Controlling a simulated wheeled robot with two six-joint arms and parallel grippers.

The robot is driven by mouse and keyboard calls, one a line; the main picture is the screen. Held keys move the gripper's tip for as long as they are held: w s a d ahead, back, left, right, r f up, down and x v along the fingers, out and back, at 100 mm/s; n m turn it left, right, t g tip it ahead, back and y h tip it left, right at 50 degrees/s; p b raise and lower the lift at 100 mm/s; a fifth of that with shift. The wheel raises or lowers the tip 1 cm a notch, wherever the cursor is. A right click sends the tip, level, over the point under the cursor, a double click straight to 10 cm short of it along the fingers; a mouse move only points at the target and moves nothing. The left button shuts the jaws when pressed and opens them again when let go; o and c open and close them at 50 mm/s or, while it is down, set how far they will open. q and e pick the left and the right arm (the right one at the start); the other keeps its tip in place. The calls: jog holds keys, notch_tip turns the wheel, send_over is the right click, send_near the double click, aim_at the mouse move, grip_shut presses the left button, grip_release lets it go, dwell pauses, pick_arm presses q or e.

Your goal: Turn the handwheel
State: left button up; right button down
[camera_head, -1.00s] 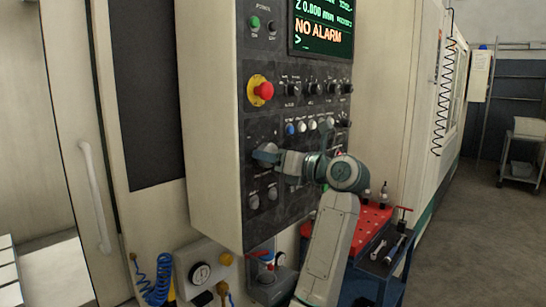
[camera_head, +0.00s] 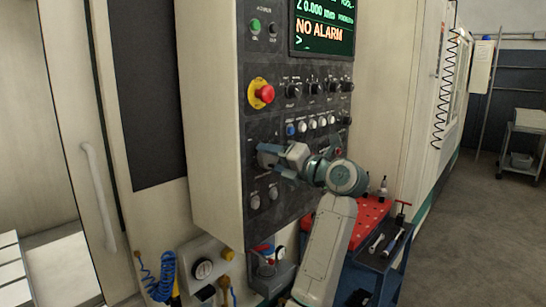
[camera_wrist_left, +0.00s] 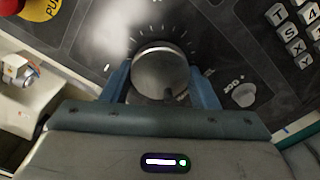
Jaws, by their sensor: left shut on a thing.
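The handwheel (camera_wrist_left: 160,68) is a round grey metal knob on the dark control panel (camera_head: 290,108), with a dial of tick marks around it. In the left wrist view it sits between the two blue fingers of my left gripper (camera_head: 271,154), which is shut on its sides. In the head view the gripper reaches the panel's lower left part and hides most of the handwheel. My right gripper is in neither view.
A red emergency button (camera_head: 265,93) is above the gripper, and a row of small knobs (camera_head: 312,124) is to its upper right. Two knobs (camera_head: 263,198) are just below. A red-topped tool cart (camera_head: 372,218) stands below right. Open floor (camera_head: 480,230) lies at the right.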

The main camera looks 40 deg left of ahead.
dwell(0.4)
pick_arm(q)
jog(key=o, duration=1)
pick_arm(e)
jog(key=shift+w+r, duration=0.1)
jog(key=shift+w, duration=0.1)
pick_arm(q)
jog(key=shift+d+f, duration=0.1)
jog(key=shift+d, duration=0.2)
jog(key=d+b, duration=0.3)
jog(key=d, duration=0.7)
jog(key=shift+s+b, duration=0.35)
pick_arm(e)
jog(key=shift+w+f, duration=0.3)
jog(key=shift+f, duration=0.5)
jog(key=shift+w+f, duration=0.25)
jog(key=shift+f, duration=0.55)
pick_arm(q)
jog(key=shift+d, duration=0.1)
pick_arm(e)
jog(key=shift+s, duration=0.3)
